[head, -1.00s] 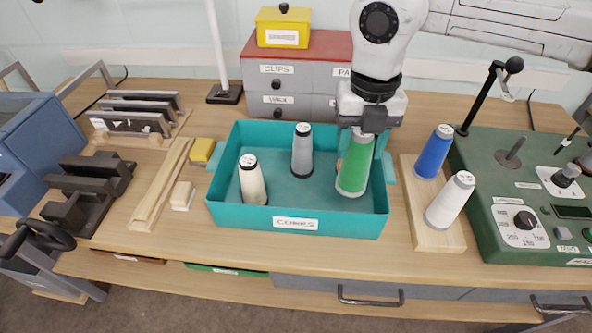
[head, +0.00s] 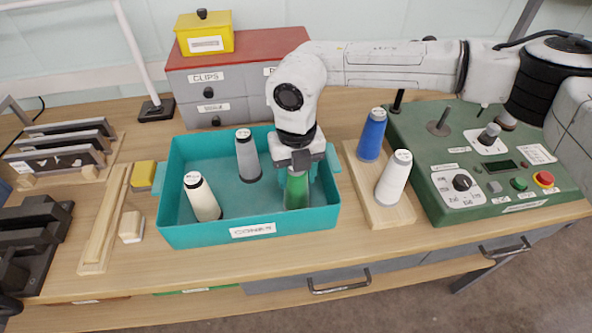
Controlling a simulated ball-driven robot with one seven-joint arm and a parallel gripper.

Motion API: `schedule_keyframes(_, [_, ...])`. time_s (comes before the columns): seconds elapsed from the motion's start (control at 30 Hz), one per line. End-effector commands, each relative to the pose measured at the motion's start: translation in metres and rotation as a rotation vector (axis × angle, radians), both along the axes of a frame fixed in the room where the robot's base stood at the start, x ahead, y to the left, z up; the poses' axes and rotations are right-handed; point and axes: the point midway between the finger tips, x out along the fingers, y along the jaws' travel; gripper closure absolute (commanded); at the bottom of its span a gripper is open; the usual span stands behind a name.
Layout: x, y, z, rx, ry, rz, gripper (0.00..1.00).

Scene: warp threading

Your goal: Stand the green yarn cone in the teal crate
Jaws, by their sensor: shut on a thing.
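The green yarn cone (head: 297,192) is upright inside the right part of the teal crate (head: 240,241). My gripper (head: 296,172) is shut on the cone's upper part from above. The cone's base looks at or near the crate floor, but I cannot tell whether it touches. A cream cone (head: 203,199) and a grey cone (head: 247,158) stand in the left and middle of the crate. The gripper hides the green cone's top.
Blue (head: 372,137) and white (head: 394,179) cones stand on a wooden board (head: 383,213) right of the crate. A green control panel (head: 470,180) is farther right. Drawers (head: 215,90) stand behind the crate. Wooden strips (head: 103,222) and small blocks lie left.

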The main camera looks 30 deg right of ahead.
Motion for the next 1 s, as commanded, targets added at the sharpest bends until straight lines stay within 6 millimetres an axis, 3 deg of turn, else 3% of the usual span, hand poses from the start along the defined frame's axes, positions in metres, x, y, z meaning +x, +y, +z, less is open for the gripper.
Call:
schedule_keyframes(0.3, [0.000,0.000,-0.004,0.000,-0.001,0.000,0.71])
schedule_keyframes(0.33, [0.000,0.000,-0.002,0.000,-0.001,0.000,0.46])
schedule_keyframes(0.57, [0.000,0.000,-0.002,0.000,-0.001,0.000,0.24])
schedule_keyframes(0.83, [0.000,0.000,0.000,0.001,-0.001,0.000,0.23])
schedule_keyframes(1.0, [0.002,-0.001,0.014,-0.001,-0.006,0.000,0.23])
